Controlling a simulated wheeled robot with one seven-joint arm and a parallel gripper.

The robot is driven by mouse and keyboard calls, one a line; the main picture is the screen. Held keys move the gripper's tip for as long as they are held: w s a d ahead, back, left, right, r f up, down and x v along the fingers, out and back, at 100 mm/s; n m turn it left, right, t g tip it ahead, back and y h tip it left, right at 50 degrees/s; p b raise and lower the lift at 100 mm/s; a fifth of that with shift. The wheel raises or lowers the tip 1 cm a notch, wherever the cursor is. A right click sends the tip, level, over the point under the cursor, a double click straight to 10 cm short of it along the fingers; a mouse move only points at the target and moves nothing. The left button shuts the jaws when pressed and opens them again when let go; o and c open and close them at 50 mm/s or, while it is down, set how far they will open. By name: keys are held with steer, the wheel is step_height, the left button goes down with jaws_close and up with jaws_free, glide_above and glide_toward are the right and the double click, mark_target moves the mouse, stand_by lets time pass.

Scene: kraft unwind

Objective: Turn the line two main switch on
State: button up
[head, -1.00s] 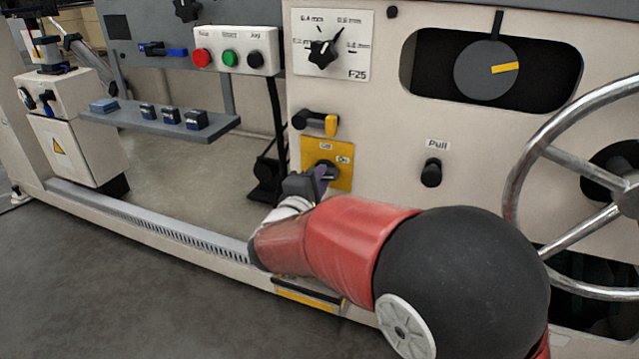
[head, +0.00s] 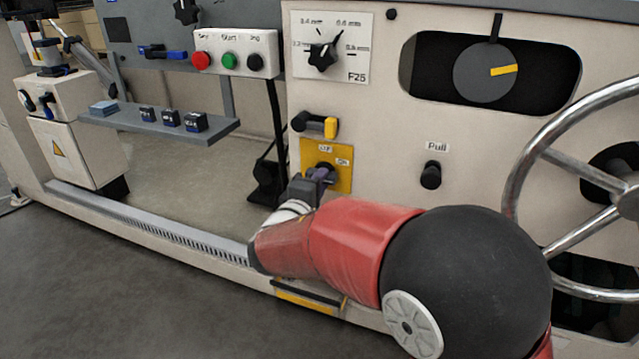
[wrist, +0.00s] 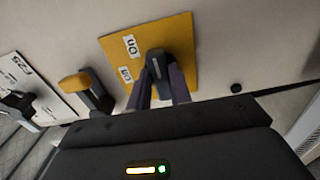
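The line two main switch is a dark rotary knob (wrist: 156,66) with a pale line on its face. It sits on a yellow plate (head: 309,158) with labels for off at the top and on at the right. In the wrist view the labels show left of the knob on the yellow plate (wrist: 180,28). My gripper (wrist: 161,84) has its two purple fingers on either side of the knob, seemingly closed against it. In the head view my gripper (head: 320,176) covers part of the knob. Which label the knob points at is hard to tell.
A yellow-tipped black handle (head: 316,124) sits just above the plate. A thickness dial (head: 322,57) is higher up, a Pull knob (head: 431,174) to the right, and a large handwheel (head: 530,170) farther right. Push buttons (head: 230,60) are at upper left.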

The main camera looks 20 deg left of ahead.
steer(key=o, duration=0.4)
steer(key=s, duration=0.7)
steer(key=shift+s+a, duration=0.35)
steer(key=shift+s, duration=0.05)
